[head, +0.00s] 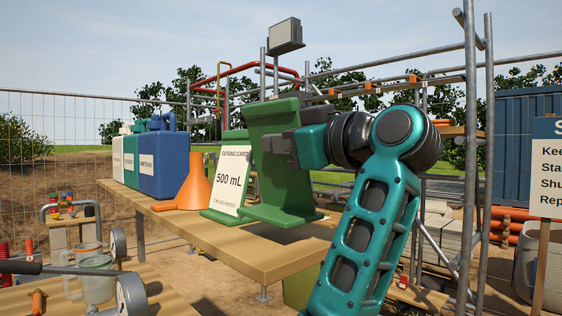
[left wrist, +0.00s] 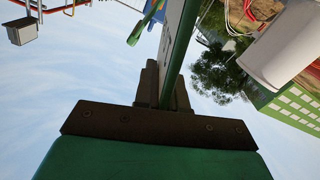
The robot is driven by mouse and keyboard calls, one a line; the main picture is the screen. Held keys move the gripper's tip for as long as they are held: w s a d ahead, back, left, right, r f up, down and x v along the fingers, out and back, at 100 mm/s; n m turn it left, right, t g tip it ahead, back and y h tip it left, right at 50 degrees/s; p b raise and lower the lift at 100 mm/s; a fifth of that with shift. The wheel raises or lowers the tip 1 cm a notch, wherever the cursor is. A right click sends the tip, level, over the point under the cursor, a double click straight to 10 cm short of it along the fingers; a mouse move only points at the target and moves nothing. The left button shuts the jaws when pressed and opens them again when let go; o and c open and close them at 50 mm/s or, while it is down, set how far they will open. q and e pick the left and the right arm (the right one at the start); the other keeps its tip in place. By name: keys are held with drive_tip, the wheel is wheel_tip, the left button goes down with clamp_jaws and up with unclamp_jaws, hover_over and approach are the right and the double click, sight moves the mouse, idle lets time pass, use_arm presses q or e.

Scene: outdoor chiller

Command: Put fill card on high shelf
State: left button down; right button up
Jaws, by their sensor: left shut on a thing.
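A green card stand (head: 283,165), which I take for the fill card, is upright with its face turned out of sight. My left gripper (head: 285,147) is shut on its upper right edge. In the left wrist view the gripper (left wrist: 165,92) clamps a thin green panel (left wrist: 182,45). The stand's wide foot is over the right part of the wooden high shelf (head: 255,253); I cannot tell whether it touches. A dosing card marked 500 mL (head: 230,180), in another green stand, is on the shelf just left of it. My right gripper is not in view.
An orange funnel (head: 193,184) and blue (head: 163,160), green and white containers stand along the shelf to the left. A lower bench (head: 165,292) holds clear jugs (head: 96,277) and gauges. Scaffold poles (head: 471,150) rise at right. The shelf's front strip is bare.

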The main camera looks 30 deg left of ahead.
sight(281, 213)
use_arm(q)
drive_tip(key=shift+f, duration=1.45)
drive_tip(key=shift+f, duration=0.15)
drive_tip(key=c, duration=1.2)
unclamp_jaws()
drive_tip(key=v, duration=1.2)
